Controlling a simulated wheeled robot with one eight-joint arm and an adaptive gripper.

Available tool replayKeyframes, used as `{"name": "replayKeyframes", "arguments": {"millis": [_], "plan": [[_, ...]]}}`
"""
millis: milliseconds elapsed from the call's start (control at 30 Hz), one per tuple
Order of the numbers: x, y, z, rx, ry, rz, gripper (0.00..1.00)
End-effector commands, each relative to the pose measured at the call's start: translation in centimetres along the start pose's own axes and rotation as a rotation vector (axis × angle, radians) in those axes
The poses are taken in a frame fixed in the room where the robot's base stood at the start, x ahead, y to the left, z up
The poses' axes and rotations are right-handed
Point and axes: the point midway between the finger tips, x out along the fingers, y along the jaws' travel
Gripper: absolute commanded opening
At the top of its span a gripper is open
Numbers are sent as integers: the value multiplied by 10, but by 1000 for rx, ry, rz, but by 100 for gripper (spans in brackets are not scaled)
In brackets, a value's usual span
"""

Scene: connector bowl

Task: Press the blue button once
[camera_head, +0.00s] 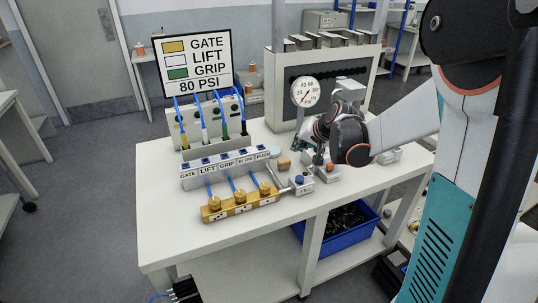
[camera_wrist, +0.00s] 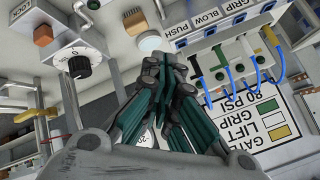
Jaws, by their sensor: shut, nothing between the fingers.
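The blue button (camera_head: 299,179) sits on a small grey box at the table's right front, beside the yellow manifold. In the wrist view the blue button (camera_wrist: 93,4) shows at the top edge, partly cut off. My gripper (camera_head: 318,157) is shut and empty, above the table behind and right of the blue button, apart from it. In the wrist view my gripper's closed dark teal fingers (camera_wrist: 170,60) point up the picture, with the button up and to their left.
An orange button (camera_head: 329,168) on another grey box stands just right of the blue one, near my gripper. A round tan piece (camera_head: 284,163) lies behind. A gauge (camera_head: 305,92), a sign (camera_head: 192,64) and hoses stand farther back. The table's front left is clear.

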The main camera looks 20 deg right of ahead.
Motion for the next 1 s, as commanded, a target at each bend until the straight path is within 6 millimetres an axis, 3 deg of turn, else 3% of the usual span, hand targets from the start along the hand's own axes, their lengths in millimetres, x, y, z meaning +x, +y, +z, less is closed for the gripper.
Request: {"name": "replayKeyframes", "arguments": {"millis": [100, 233, 767, 1000], "plan": [[15, 30, -11, 46, 8, 1, 0], [22, 45, -14, 70, 12, 0, 0], [26, 49, -13, 74, 12, -1, 0], [40, 58, -2, 74, 12, -1, 0]]}}
